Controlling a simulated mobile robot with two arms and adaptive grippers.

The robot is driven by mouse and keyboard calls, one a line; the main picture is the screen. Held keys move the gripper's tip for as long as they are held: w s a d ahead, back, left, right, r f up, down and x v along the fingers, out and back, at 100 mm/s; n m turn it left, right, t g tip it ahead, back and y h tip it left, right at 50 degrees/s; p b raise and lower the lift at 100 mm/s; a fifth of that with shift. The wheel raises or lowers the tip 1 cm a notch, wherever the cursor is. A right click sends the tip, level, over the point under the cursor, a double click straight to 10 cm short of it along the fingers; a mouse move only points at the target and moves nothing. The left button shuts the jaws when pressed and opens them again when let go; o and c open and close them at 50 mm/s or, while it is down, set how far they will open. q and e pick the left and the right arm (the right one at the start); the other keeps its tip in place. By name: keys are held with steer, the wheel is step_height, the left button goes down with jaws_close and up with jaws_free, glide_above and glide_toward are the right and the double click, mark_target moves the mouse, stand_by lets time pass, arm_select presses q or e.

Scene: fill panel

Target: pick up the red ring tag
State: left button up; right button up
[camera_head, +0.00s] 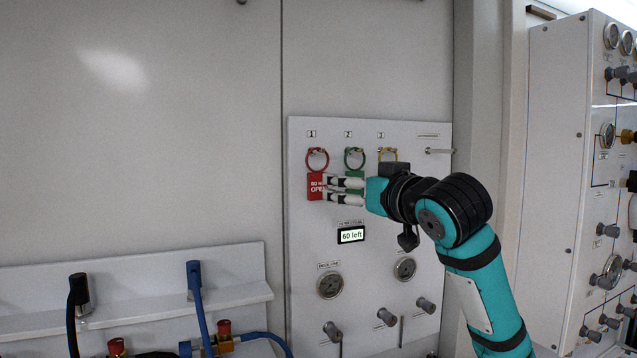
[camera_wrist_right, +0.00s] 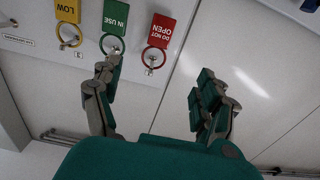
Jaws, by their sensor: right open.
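The red ring tag (camera_head: 315,185) hangs by its red ring on the peg marked 1 on the white panel. In the right wrist view the red tag (camera_wrist_right: 161,33) reads "DO NOT OPEN" and shows upside down. My right gripper (camera_head: 332,190) is open and empty. Its fingertips overlap the tag's right edge in the head view. In the wrist view the red ring shows beyond and between the two spread fingers (camera_wrist_right: 155,82); I cannot tell the exact gap to the tag. My left gripper is not in view.
The green "IN USE" tag (camera_wrist_right: 115,17) hangs on peg 2 close beside the red one, partly hidden by my gripper in the head view. The yellow "LOW" tag (camera_wrist_right: 67,11) hangs on peg 3. Below are a display (camera_head: 352,235), gauges (camera_head: 330,285) and knobs (camera_head: 333,330).

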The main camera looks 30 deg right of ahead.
steer(key=p, duration=0.6)
glide_toward(319, 177)
steer(key=w, duration=0.5)
steer(key=shift+w, duration=0.25)
steer(key=w+p, duration=0.2)
steer(key=w, duration=0.1)
steer(key=w+p, duration=0.1)
steer(key=p, duration=0.1)
steer(key=shift+w+d+r, duration=0.2)
steer(key=shift+w+d, duration=0.15)
steer(key=shift+w+f, duration=0.2)
steer(key=shift+w, duration=0.2)
steer(key=c, duration=1.1)
